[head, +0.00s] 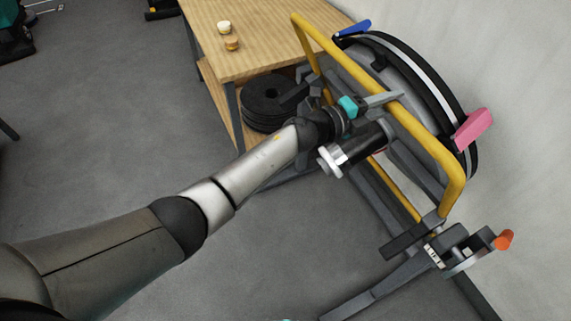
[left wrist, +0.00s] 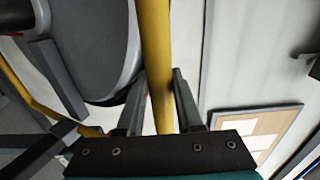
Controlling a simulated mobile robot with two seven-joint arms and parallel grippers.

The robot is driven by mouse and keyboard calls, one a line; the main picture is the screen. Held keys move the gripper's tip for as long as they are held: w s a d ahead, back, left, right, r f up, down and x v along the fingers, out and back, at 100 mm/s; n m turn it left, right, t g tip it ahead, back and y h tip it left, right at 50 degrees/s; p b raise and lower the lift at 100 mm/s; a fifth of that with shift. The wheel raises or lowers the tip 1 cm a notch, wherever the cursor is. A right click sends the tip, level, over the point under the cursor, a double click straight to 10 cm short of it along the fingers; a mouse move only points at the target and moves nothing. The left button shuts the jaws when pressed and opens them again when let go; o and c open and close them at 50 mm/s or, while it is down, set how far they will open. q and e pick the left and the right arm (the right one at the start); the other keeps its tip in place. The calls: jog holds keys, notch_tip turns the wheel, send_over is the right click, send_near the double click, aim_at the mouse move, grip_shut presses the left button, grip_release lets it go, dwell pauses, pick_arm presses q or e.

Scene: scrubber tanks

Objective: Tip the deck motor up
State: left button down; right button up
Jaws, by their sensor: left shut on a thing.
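The scrubber deck (head: 400,75) is a large grey round body with a black and silver rim, standing tilted on its side near the wall at the right of the head view. A dark cylinder with a silver end (head: 355,148), which looks like the motor, sticks out from its near side. A yellow tube bar (head: 345,62) runs in front of the deck. My left gripper (head: 388,98) is shut on this yellow bar. In the left wrist view the bar (left wrist: 154,50) passes between its two fingers (left wrist: 158,105). My right gripper is not in view.
A wooden bench (head: 245,60) stands behind, with two small round pieces (head: 231,44) on top and black discs (head: 268,105) below.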

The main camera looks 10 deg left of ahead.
aim_at(417, 87)
pick_arm(q)
jog(key=w+d+b, duration=0.1)
jog(key=d, duration=0.1)
jog(key=w+d+r+b, duration=0.1)
jog(key=d, duration=0.1)
jog(key=w+d+r+b, duration=0.1)
jog(key=w+d, duration=0.1)
